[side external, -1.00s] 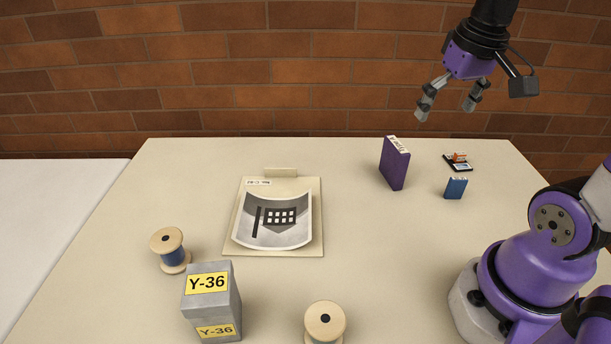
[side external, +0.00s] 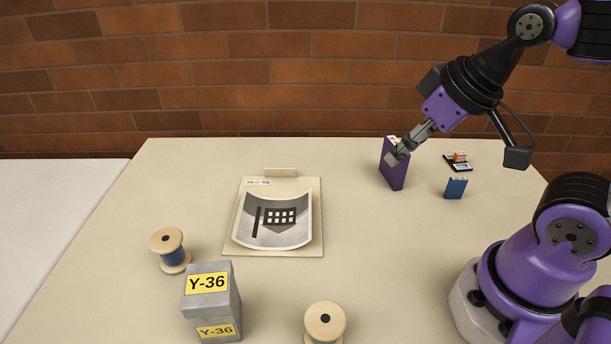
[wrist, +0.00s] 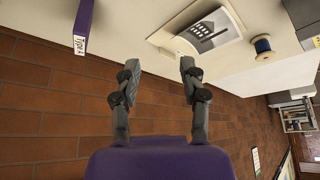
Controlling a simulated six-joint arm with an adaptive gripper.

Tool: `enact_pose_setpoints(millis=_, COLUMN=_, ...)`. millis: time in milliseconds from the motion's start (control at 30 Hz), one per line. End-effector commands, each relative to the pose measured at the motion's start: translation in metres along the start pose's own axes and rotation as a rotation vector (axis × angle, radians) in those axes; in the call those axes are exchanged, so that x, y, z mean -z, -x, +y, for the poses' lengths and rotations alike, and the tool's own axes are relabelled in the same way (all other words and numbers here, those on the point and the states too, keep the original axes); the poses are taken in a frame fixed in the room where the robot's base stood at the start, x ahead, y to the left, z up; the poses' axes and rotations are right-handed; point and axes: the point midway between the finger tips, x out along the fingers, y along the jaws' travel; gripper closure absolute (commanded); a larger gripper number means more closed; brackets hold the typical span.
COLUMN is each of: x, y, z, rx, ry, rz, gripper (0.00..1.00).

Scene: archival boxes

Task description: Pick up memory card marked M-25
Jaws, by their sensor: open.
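No M-25 marking can be read in either view. A small blue card-like piece (side external: 456,188) with a white top edge stands at the right of the table. Behind it lies a small dark flat piece (side external: 459,167) with an orange and white piece on it. I cannot tell which is the memory card. My gripper (side external: 397,155) is tilted down to the left and overlaps a purple box (side external: 392,172) in the side view; contact cannot be judged there. In the wrist view my gripper (wrist: 158,72) is open and empty, with the purple box (wrist: 84,18) off to its left.
A photo on a cream folder (side external: 315,249) lies mid-table. A spool with blue thread (side external: 171,252), a grey box marked Y-36 (side external: 208,300) and another spool (side external: 325,322) stand toward the front. A brick wall (side external: 250,75) is behind.

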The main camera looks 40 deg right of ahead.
Motion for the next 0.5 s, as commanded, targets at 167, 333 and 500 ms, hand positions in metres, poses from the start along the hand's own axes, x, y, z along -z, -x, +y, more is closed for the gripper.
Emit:
enact_pose_setpoints(millis=167, x=0.001, y=-0.001, z=0.004, rx=-0.009, ry=0.013, rz=-0.010, gripper=0.51)
enact_pose_setpoints(millis=333, x=0.001, y=-0.011, z=0.044, rx=-0.065, ry=0.167, rz=-0.128, gripper=0.51)
enact_pose_setpoints(millis=500, x=-0.015, y=-0.023, z=0.112, rx=-0.031, ry=0.430, rz=-0.329, gripper=0.51)
